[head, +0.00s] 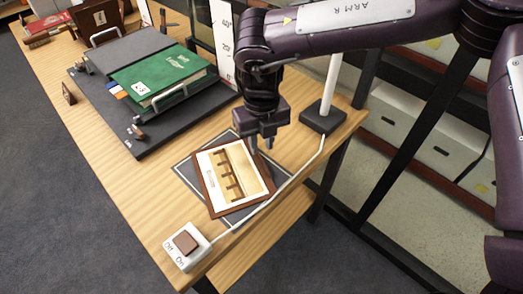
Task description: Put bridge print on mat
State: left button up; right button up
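The bridge print (234,176) is a brown-bordered card with a tan picture of a bridge-like shape. It lies over the dark grey mat (187,171), turned a little relative to it, and its near-left edge reaches to or past the mat's border. The mat shows around parts of the print. My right gripper (262,146) points down at the print's far right corner. Its two fingertips look apart, with nothing seen between them. Whether they touch the print is unclear. My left gripper is out of view.
A switch box (186,246) with a white cable stands at the table's near corner. A white post on a black base (322,117) is right of my gripper. A green ledger (163,75) lies on a dark board to the left. Bare table lies left of the mat.

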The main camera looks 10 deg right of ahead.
notch_tip(320, 180, up, 8)
dwell(0.6)
